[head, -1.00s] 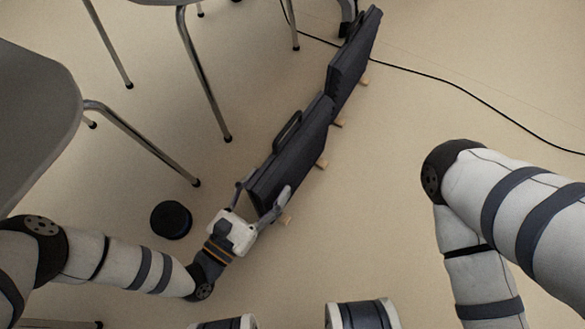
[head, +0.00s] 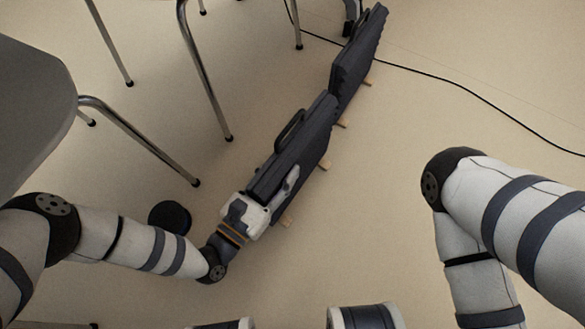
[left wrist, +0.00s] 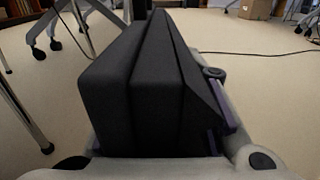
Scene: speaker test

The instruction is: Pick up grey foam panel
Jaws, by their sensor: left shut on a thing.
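The dark grey foam panel (head: 308,147) stands on edge on small wooden feet, running from lower left to upper right, with a black handle on its left side. In the left wrist view its near end (left wrist: 160,90) fills the middle. My left gripper (head: 270,188) is shut on this near end, one finger along its right face. The other finger is mostly hidden behind the panel in the head view. A second dark panel (head: 357,68) stands in line beyond it. My right gripper is out of view; only the right arm shows.
Metal chair legs (head: 188,75) and a grey seat (head: 35,110) are at the left. A black round object (head: 170,217) lies on the floor beside my left forearm. A black cable (head: 450,82) crosses the floor.

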